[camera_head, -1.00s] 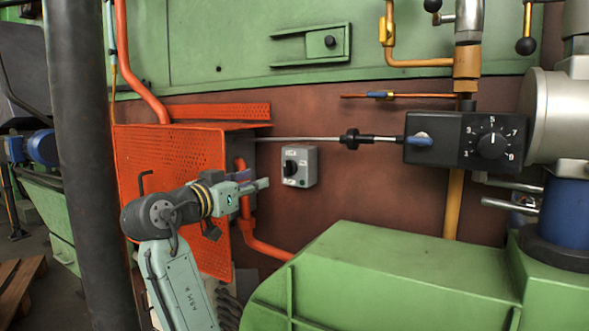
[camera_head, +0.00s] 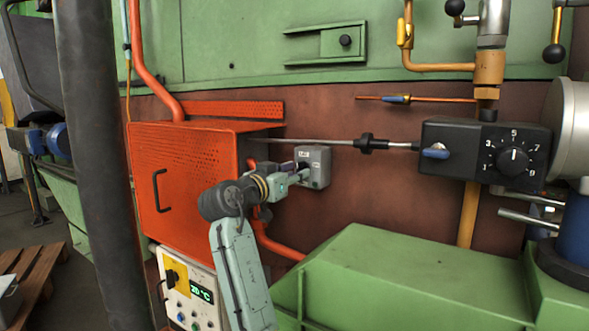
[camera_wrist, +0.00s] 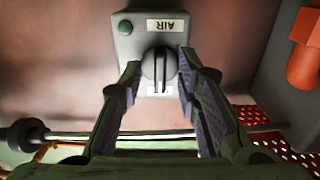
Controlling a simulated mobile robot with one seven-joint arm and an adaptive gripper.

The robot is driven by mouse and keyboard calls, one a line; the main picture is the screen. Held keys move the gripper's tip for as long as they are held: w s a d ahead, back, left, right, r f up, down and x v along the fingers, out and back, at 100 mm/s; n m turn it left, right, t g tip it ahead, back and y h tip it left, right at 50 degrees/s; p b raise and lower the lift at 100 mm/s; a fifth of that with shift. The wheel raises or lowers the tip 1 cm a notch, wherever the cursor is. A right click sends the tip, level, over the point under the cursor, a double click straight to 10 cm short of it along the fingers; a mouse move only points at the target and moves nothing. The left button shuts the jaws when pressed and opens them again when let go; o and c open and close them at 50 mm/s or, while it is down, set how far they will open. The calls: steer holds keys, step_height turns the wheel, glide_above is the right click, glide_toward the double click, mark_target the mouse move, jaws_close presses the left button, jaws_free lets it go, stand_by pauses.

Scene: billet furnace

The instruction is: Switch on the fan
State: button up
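A small grey switch box (camera_head: 322,167) is mounted on the red-brown wall. In the wrist view it appears upside down, with an "AIR" label (camera_wrist: 168,26), a green round button (camera_wrist: 125,27) and a dark rotary knob (camera_wrist: 158,68). My gripper (camera_head: 300,172) is right at the box and hides the knob in the head view. In the wrist view my gripper (camera_wrist: 160,72) is open, with one finger on each side of the knob. Narrow gaps seem to remain beside it; contact is hard to tell.
An orange perforated cabinet (camera_head: 180,175) stands left of my arm. A metal rod (camera_head: 320,141) runs above the switch box to a black dial box (camera_head: 484,153). A green housing (camera_head: 400,275) fills the lower right. A control panel (camera_head: 187,295) reading 20 °C is lower left.

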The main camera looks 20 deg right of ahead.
steer(key=shift+w+d, duration=0.1)
steer(key=shift+d, duration=0.05)
jaws_close()
stand_by(0.4)
